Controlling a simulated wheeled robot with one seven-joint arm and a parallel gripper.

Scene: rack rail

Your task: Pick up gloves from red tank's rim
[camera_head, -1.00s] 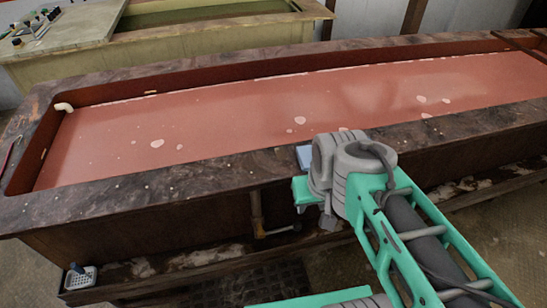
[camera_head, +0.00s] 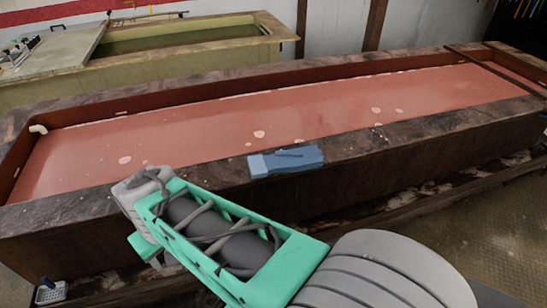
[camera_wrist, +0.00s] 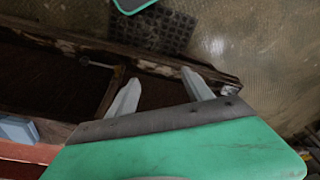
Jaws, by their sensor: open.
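The blue gloves (camera_head: 286,161) lie flat on the near dark rim of the red tank (camera_head: 330,111), about midway along it. Part of them shows at the left edge of the wrist view (camera_wrist: 17,130). My gripper (camera_wrist: 160,84) is open in the wrist view, with its two pale fingers apart and nothing between them. It points down past the tank's outer side, clear of the gloves. In the head view my arm reaches to the left of the gloves, and the fingers are hidden.
A yellowish tank (camera_head: 180,52) stands behind the red one. A small white basket (camera_head: 51,292) sits low at the front left. A wooden ledge runs low along the tank's near side. A dark floor grate (camera_wrist: 150,25) lies beside it. The floor at right is open.

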